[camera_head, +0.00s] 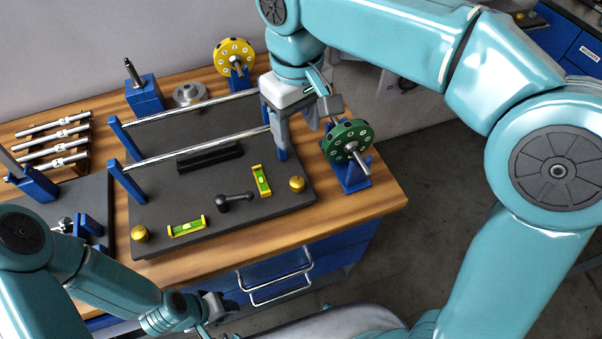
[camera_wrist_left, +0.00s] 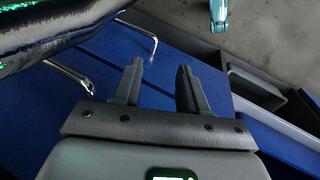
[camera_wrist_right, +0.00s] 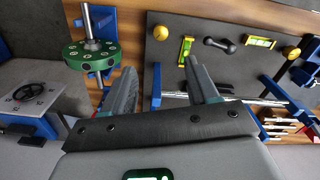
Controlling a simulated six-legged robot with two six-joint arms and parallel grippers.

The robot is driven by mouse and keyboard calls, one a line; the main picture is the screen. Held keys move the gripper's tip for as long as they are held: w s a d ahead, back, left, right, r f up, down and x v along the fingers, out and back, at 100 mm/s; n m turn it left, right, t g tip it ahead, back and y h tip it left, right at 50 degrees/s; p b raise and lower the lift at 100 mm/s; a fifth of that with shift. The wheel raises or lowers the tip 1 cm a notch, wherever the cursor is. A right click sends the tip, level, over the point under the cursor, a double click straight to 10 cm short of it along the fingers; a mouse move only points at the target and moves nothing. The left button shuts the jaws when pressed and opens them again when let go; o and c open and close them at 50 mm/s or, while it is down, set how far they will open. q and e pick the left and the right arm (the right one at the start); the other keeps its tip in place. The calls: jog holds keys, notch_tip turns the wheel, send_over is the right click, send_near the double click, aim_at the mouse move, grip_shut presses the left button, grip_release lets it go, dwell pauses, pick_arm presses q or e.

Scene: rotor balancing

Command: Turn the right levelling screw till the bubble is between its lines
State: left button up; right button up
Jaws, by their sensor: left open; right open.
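The right levelling screw, a brass knob (camera_head: 297,184), stands at the front right corner of the dark grey base plate (camera_head: 165,190). It also shows in the right wrist view (camera_wrist_right: 160,32). A yellow-framed green level vial (camera_head: 262,181) lies just left of it, and a second vial (camera_head: 187,227) lies along the front edge. The bubbles are too small to read. My right gripper (camera_head: 303,128) is open and empty above the plate's right edge, behind and apart from the right screw. My left gripper (camera_head: 213,308) is open and empty in front of the bench, by the drawer handle.
A left brass screw (camera_head: 140,234) is at the front left corner. A black handle (camera_head: 235,202) lies between the vials. A green rotor (camera_head: 348,141) stands on a blue stand beside my right gripper. Two steel rails (camera_head: 195,147) cross the plate; several shafts (camera_head: 55,145) lie left.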

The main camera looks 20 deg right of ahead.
aim_at(297, 181)
jog(key=f, duration=0.8)
jog(key=f+b, duration=0.1)
jog(key=f, duration=0.7)
jog(key=shift+w+a+f, duration=0.15)
jog(key=shift+a, duration=0.05)
jog(key=c, duration=1)
jog(key=shift+m+b, duration=0.45)
jog(key=shift+m, duration=0.05)
jog(key=shift+c, duration=0.2)
jog(key=shift+m+b, duration=0.35)
jog(key=shift+m, duration=0.95)
jog(key=o, duration=1)
jog(key=shift+o, duration=0.2)
